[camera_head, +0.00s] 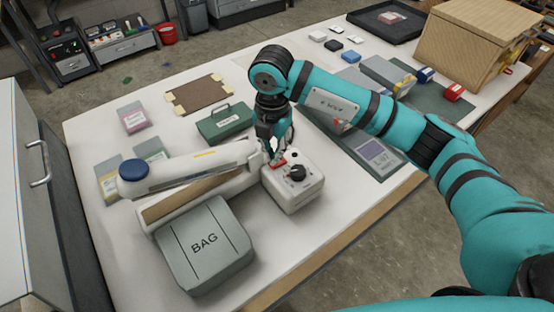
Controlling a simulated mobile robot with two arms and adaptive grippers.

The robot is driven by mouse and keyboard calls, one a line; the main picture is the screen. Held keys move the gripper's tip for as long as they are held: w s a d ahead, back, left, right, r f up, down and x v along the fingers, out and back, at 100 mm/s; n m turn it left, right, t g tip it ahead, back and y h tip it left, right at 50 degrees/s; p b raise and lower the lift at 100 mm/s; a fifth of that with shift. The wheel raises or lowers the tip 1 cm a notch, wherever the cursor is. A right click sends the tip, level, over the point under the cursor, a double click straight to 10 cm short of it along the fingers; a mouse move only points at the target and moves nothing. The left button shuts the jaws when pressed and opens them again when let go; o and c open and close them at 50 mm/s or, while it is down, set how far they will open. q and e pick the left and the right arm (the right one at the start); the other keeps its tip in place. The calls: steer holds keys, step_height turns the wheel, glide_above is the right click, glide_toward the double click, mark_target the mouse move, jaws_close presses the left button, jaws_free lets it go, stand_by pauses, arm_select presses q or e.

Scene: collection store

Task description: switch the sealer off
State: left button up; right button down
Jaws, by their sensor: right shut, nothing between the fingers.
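The sealer is a long white device with a raised arm (200,166) that ends in a round blue pad (133,170). At its right end is a white control box (300,190) with a black knob (297,173) and a red switch (281,160). My right gripper (274,152) points down at the red switch, shut and empty. Its fingertips are at the switch's far edge; I cannot tell whether they touch it. The gripper partly hides the switch, so its position is unclear. My left gripper is not in view.
A wooden box (470,45) stands at the far right.

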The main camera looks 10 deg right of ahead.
steer(key=shift+s+f+b, duration=0.1)
steer(key=shift+f+b, duration=1)
steer(key=shift+f, duration=0.25)
stand_by(1.1)
steer(key=shift+r, duration=0.15)
steer(key=shift+r+p, duration=0.7)
steer(key=shift+r, duration=0.25)
steer(key=shift+r+p, duration=1.4)
steer(key=shift+r, duration=1.1)
